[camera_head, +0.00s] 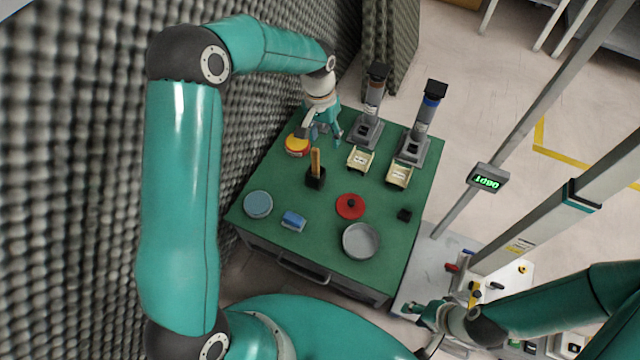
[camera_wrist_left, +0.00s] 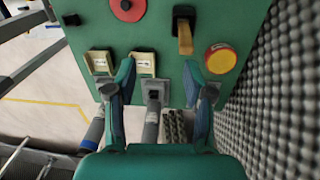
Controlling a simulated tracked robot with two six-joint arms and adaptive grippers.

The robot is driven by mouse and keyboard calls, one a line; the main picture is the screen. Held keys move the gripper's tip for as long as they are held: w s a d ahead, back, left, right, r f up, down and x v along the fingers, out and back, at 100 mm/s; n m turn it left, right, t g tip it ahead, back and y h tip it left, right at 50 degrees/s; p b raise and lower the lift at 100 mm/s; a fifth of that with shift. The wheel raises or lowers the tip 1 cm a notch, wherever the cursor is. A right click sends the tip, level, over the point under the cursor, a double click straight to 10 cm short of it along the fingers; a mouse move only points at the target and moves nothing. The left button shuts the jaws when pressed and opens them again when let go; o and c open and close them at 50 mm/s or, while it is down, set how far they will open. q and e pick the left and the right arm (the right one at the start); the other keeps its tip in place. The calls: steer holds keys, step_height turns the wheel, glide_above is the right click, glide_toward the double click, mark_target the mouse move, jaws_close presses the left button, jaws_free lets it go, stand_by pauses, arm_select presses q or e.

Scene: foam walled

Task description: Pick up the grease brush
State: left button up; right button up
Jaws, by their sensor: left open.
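The grease brush (camera_head: 315,160) stands upright in a small black holder (camera_head: 316,180) on the green table, with its wooden handle up. In the left wrist view the brush handle (camera_wrist_left: 185,38) shows near the top, right of centre. My left gripper (camera_head: 325,138) is open and empty above the far part of the table, beyond the brush and apart from it. In its wrist view the two fingers (camera_wrist_left: 158,76) are spread, with the brush ahead of them. My right gripper (camera_head: 424,314) is low at the right, away from the table top; its jaws are too small to judge.
Grey foam wall (camera_head: 80,180) borders the left.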

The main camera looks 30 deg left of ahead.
mark_target(315, 161)
arm_select(q)
steer(key=a, duration=0.1)
steer(key=w+a+r+b, duration=0.1)
steer(key=shift+w+a+r+y+b, duration=0.25)
steer(key=shift+a+r+y+b, duration=0.05)
steer(key=shift+a+y+b, duration=0.1)
steer(key=f+b, duration=0.1)
steer(key=f, duration=0.2)
steer(key=f+b, duration=0.1)
steer(key=f, duration=0.3)
steer(key=f+b, duration=0.1)
steer(key=f, duration=0.2)
steer(key=shift+a+f, duration=0.3)
steer(key=shift+f, duration=0.1)
steer(key=f, duration=0.1)
steer(key=f+b, duration=0.1)
steer(key=f, duration=0.1)
steer(key=f+b, duration=0.1)
steer(key=f, duration=0.1)
steer(key=shift+s+d, duration=0.15)
steer(key=shift+s, duration=0.2)
jaws_close()
arm_select(e)
step_height(315, 161, down, 8)
steer(key=shift+f, duration=0.2)
arm_select(q)
steer(key=shift+r, duration=0.1)
